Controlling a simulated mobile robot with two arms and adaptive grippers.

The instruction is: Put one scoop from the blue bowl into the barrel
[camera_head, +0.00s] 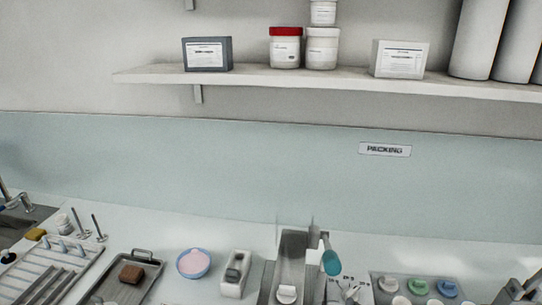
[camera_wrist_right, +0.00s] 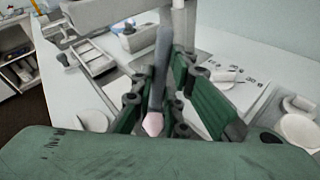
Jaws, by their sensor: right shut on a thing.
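The blue bowl (camera_head: 193,263) stands on the counter left of centre in the head view, with a pink mass in it. My right gripper (camera_wrist_right: 165,105), with green pads, is shut on a grey-handled scoop (camera_wrist_right: 159,70) in the right wrist view. A pale pink lump shows at the lower end of the scoop, between the fingers. A grey metal housing (camera_head: 292,258) with clear upright sides and a white knob stands right of the bowl; I cannot tell whether it holds the barrel. My left gripper is not in view.
A teal-ended tool (camera_head: 331,261) stands beside the housing. Coloured cups (camera_head: 418,287) stand at the right. The shelf (camera_head: 330,80) is above.

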